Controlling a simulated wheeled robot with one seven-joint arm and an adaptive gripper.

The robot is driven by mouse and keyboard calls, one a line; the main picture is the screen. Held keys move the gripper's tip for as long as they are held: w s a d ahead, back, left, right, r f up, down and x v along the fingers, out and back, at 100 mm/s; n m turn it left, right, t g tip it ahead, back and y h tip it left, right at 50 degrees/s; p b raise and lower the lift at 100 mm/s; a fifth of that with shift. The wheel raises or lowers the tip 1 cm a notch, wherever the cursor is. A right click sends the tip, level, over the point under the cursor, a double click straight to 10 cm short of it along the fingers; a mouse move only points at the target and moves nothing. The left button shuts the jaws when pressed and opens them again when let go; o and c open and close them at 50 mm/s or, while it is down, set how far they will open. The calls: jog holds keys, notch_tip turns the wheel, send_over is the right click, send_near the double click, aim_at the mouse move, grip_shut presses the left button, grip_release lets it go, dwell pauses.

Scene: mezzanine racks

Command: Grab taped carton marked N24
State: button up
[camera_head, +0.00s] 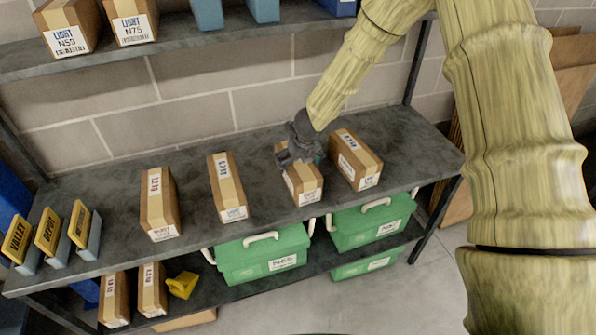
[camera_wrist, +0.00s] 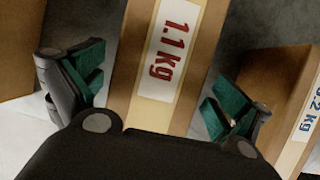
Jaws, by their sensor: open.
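Several brown taped cartons stand on the middle shelf: one at left (camera_head: 159,205), one left of centre (camera_head: 228,188), one below my gripper (camera_head: 305,186) and one at right (camera_head: 356,160). Their front labels are too small to read surely, so I cannot tell which is marked N24. My gripper (camera_head: 298,155) is open over the third carton, hiding part of its top. In the wrist view this carton (camera_wrist: 205,50) shows a "1.1 kg" label and lies between the two spread fingers, with a gap on each side. Whether the fingertips reach below its top is unclear.
The neighbouring carton (camera_wrist: 268,90) is close to the right finger in the wrist view. The upper shelf (camera_head: 200,42) holds cartons and blue bins. Yellow-signed holders (camera_head: 48,232) stand at far left. Green crates (camera_head: 262,262) sit below.

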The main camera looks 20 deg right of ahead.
jog(key=shift+a, duration=0.1)
jog(key=shift+c, duration=0.6)
jog(key=c, duration=1.7)
jog(key=shift+w, duration=0.15)
jog(key=shift+c, duration=0.6)
jog(key=shift+r, duration=0.1)
